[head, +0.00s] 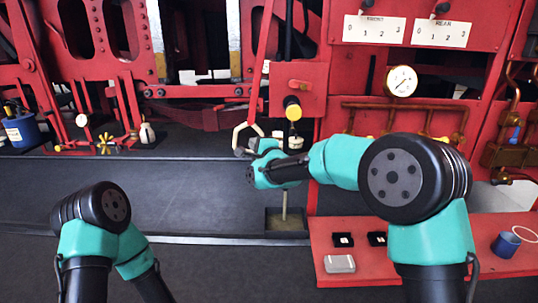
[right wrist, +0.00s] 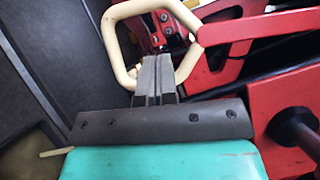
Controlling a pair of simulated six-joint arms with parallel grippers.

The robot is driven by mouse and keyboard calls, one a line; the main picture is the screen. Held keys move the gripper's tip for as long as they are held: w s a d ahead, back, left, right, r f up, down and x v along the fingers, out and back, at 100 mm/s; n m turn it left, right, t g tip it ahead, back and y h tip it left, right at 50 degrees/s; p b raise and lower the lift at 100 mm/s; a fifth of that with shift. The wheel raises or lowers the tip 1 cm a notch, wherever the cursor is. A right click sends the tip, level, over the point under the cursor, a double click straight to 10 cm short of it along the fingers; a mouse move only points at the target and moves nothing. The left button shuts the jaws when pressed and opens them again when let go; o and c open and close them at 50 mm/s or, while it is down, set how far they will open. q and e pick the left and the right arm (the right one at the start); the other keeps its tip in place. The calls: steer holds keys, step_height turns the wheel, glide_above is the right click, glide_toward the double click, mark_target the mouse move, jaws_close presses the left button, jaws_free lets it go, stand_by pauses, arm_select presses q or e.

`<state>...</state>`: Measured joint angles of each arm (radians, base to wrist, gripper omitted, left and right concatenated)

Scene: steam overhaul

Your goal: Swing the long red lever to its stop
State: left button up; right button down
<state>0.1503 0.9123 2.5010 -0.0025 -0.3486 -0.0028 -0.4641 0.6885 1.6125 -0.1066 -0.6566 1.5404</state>
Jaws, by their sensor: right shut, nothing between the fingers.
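The long red lever (head: 263,70) hangs down in the middle of the head view and ends in a cream loop handle (head: 243,133). In the right wrist view, the cream handle (right wrist: 118,50) is a large angular loop joined to the red lever arm (right wrist: 222,50). My right gripper (head: 243,151) is at the lower end of the loop. Its fingers (right wrist: 153,72) are shut together with nothing between them, and their tips overlap the loop's opening. Whether they touch the handle I cannot tell. My left gripper is out of view.
A red panel with a gauge (head: 401,81) and copper pipes (head: 405,108) stands right of the lever. A yellow-capped knob (head: 293,108) is close beside the handle. A red bench (head: 440,232) holds a blue cup (head: 506,244) and small items. The dark floor at left is open.

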steer(key=v, duration=0.7)
steer(key=shift+d, duration=0.5)
steer(key=shift+f, duration=0.1)
